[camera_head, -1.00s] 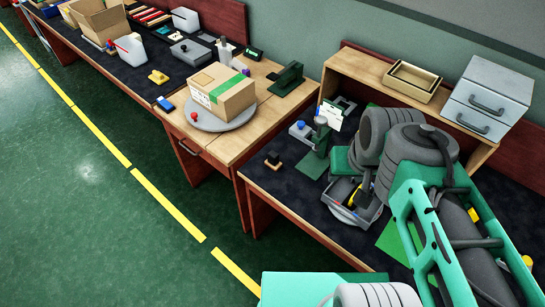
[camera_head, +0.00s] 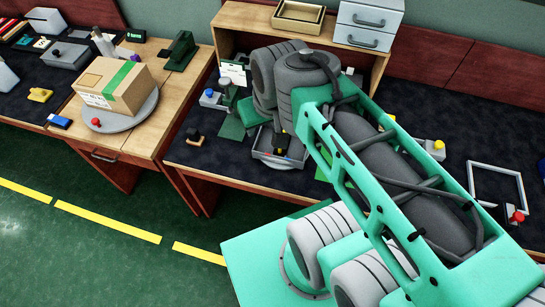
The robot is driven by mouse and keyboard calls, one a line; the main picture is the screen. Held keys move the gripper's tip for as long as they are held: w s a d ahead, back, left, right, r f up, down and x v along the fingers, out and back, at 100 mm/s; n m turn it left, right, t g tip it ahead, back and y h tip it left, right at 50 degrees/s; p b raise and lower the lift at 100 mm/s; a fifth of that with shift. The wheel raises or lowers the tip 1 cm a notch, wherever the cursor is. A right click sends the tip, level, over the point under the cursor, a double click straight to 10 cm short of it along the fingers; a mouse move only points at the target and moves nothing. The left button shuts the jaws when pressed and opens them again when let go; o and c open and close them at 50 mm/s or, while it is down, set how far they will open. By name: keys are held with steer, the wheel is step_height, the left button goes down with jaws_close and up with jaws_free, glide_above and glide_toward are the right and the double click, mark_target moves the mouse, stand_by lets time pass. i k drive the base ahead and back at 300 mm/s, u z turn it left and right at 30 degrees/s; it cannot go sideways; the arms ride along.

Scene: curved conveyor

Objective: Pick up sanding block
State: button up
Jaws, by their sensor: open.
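A small block with a black top and a tan base (camera_head: 194,137) lies on the dark mat near the left front edge of the right-hand workbench. It looks like the sanding block, but it is too small to be sure. My teal and grey arm covers the middle of that bench, to the right of the block. Nothing is seen touching the block.
A cardboard box (camera_head: 118,92) stands on a round grey turntable (camera_head: 140,117) on the wooden bench. A grey frame (camera_head: 497,166) and red knob lie at right. Mat around the block is clear.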

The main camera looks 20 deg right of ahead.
mark_target(194, 138)
steer(key=u, duration=0.4)
steer(key=k, duration=0.45)
steer(key=u, duration=1.6)
steer(key=i, duration=1.05)
steer(key=z, duration=0.9)
steer(key=i, duration=0.6)
steer(key=z, duration=0.65)
